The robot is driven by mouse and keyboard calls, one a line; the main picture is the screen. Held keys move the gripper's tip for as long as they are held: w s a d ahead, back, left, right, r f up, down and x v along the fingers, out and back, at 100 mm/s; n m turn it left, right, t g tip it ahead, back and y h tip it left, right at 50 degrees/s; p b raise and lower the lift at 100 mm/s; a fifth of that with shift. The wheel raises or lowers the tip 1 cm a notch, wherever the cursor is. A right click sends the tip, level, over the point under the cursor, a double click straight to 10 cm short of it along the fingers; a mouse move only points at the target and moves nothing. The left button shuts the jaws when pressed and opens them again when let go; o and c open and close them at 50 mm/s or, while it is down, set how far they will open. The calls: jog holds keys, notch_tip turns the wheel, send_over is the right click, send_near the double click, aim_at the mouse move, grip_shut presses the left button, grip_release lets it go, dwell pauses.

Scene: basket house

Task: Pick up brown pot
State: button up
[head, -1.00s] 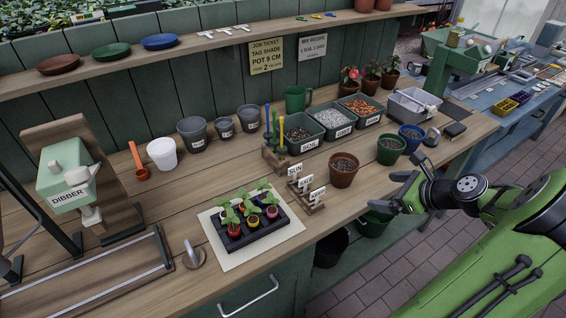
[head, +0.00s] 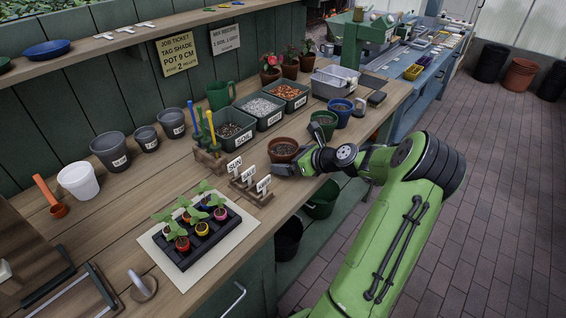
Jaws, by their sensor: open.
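The brown pot (head: 283,148), filled with dark soil, stands upright on the wooden bench near its front edge. It is just right of the small tag signs and left of a green pot. My gripper (head: 287,167) is at the near side of the brown pot, low over the bench edge, and covers part of the pot's lower front. The jaws are open. Whether a finger touches the pot cannot be told from this view.
The tag stand (head: 250,187) is close left of the gripper. The green pot (head: 323,124) and blue pot (head: 340,112) stand to the right. Labelled bins (head: 235,138) are behind. A seedling tray (head: 204,233) lies at front left. Dark buckets (head: 288,240) stand below the bench.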

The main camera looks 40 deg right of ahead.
jog(key=shift+x, duration=0.95)
jog(key=shift+s, duration=0.1)
jog(key=shift+c, duration=0.2)
jog(key=c, duration=0.9)
